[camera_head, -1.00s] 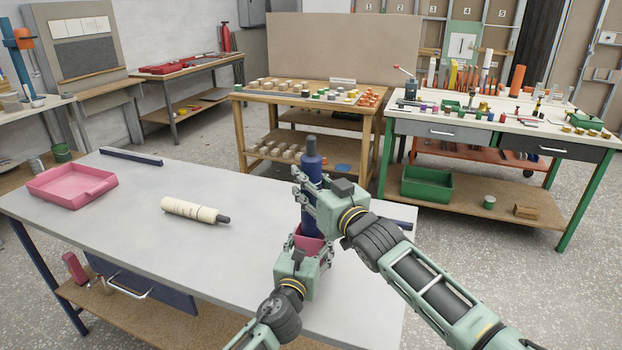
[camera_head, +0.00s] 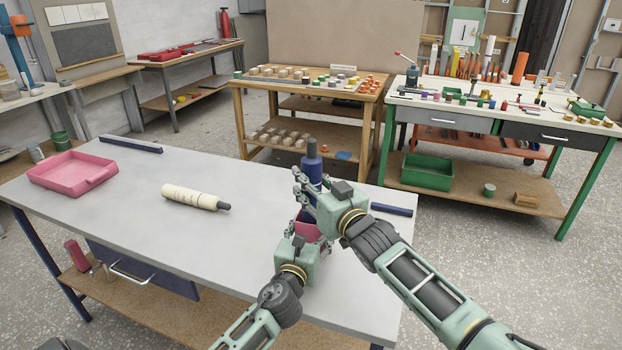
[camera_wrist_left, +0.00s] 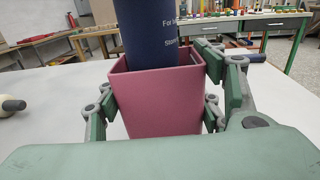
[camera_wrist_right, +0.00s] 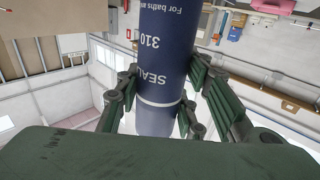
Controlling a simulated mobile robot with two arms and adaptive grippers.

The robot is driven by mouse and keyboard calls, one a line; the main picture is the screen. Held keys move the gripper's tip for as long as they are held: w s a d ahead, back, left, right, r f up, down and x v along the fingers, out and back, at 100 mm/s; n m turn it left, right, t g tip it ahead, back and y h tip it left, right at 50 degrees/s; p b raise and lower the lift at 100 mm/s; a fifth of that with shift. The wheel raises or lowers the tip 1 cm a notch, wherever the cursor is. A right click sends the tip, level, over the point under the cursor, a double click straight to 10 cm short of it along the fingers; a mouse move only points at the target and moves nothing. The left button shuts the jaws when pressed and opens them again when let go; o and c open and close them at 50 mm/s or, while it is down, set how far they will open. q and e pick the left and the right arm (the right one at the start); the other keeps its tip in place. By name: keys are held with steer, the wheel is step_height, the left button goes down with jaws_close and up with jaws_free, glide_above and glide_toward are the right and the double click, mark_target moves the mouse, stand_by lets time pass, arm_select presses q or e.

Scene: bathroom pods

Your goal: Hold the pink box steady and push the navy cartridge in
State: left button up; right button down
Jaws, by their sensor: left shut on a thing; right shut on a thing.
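The pink box (camera_head: 306,231) stands upright near the table's right end, open at the top. It fills the middle of the left wrist view (camera_wrist_left: 160,100). My left gripper (camera_head: 305,238) is shut on it, one finger on each side. The navy cartridge (camera_head: 311,168) stands upright above it, its lower end inside the box's mouth; the depth is hidden. My right gripper (camera_head: 308,192) is shut around the cartridge above the box. White lettering on the cartridge (camera_wrist_right: 160,60) shows between the fingers in the right wrist view.
On the grey table (camera_head: 130,215), a cream cartridge (camera_head: 195,197) lies on its side and a pink tray (camera_head: 72,174) stands at the left. A navy bar (camera_head: 391,209) lies just right of my grippers. The table's middle is mostly clear.

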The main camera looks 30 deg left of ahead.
steer(key=shift+f, duration=0.1)
steer(key=c, duration=1.1)
jaws_free()
steer(key=shift+d, duration=0.1)
steer(key=v, duration=1.2)
arm_select(q)
steer(key=o, duration=1.2)
